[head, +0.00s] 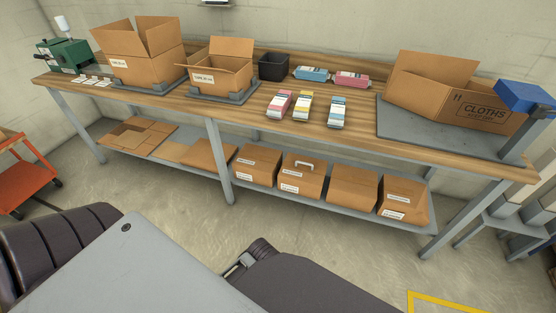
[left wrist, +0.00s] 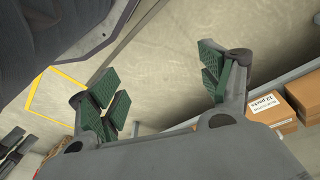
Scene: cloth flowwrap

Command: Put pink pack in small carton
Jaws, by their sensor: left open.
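A pink pack (head: 280,104) lies at the front of a row on the wooden bench, beside a yellow pack. A second pink pack (head: 351,79) lies farther back, right of a blue one. The small carton (head: 219,80), with open flaps and a white label, stands on a grey platform left of the packs. A larger open carton (head: 138,62) stands on its left. My left gripper (left wrist: 163,88) is open and empty in the left wrist view, above the floor and away from the packs. My right gripper is in neither view.
Yellow (head: 303,106) and blue (head: 338,111) packs, another blue pack (head: 311,73) and a black bin (head: 274,66) share the bench. A CLOTHS box (head: 455,101) stands at right near a blue-topped post (head: 526,97).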

